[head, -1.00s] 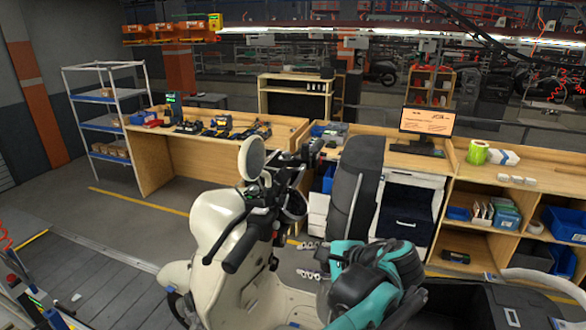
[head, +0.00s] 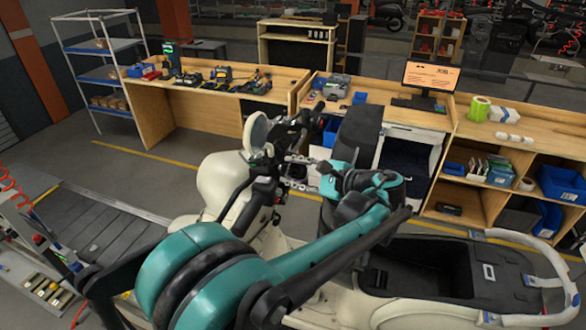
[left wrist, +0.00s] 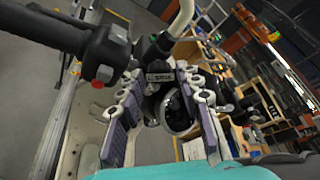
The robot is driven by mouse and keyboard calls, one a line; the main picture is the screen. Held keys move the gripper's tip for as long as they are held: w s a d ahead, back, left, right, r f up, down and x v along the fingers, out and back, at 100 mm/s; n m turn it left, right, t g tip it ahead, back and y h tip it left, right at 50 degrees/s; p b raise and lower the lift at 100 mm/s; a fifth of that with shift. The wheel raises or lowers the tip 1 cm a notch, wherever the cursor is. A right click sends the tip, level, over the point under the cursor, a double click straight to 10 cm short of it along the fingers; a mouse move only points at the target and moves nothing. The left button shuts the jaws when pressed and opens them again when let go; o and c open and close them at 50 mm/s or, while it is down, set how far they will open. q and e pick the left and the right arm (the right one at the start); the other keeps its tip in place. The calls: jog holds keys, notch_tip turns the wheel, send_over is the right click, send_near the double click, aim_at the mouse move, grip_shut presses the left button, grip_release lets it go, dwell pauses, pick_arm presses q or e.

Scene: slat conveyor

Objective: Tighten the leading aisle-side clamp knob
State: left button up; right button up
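A cream scooter (head: 222,185) stands in front of me, its black handlebar grip (head: 250,205) and round mirror (head: 257,130) near the middle of the head view. My left gripper (head: 297,172) is beside the handlebar. In the left wrist view its two purple-padded fingers (left wrist: 162,85) are spread apart with nothing clasped. A round, dark, ringed part (left wrist: 180,112) shows beyond and between them; I cannot tell whether it touches. The black handlebar grip with a red button (left wrist: 103,75) is left of the fingers. I cannot make out any clamp knob. My right gripper is not in view.
A slatted conveyor (head: 105,225) runs at the left. A cart with small parts (head: 45,290) is at the lower left. Wooden benches (head: 200,95) and a monitor (head: 430,77) stand behind the scooter. Grey floor (head: 130,175) is open between conveyor and benches.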

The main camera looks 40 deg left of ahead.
pick_arm(q)
jog(key=shift+a, duration=0.1)
grip_shut()
jog(key=shift+f, duration=0.1)
jog(key=shift+s+f+n+t+y+b, duration=0.15)
jog(key=shift+n+t+y+b, duration=0.25)
jog(key=shift+n+b, duration=0.65)
jog(key=n+b, duration=0.1)
jog(key=n+y+b, duration=0.1)
jog(key=b, duration=0.1)
jog(key=shift+f+n+t, duration=0.25)
jog(key=shift+t, duration=0.05)
jog(key=n+y+b, duration=0.1)
jog(key=n+b, duration=0.2)
jog(key=n, duration=0.1)
jog(key=shift+f+y+b, duration=0.15)
jog(key=shift+y+b, duration=0.15)
jog(key=shift+y, duration=0.1)
jog(key=shift+n+y+b, duration=0.5)
jog(key=shift+n+b, duration=0.35)
jog(key=shift+n, duration=0.45)
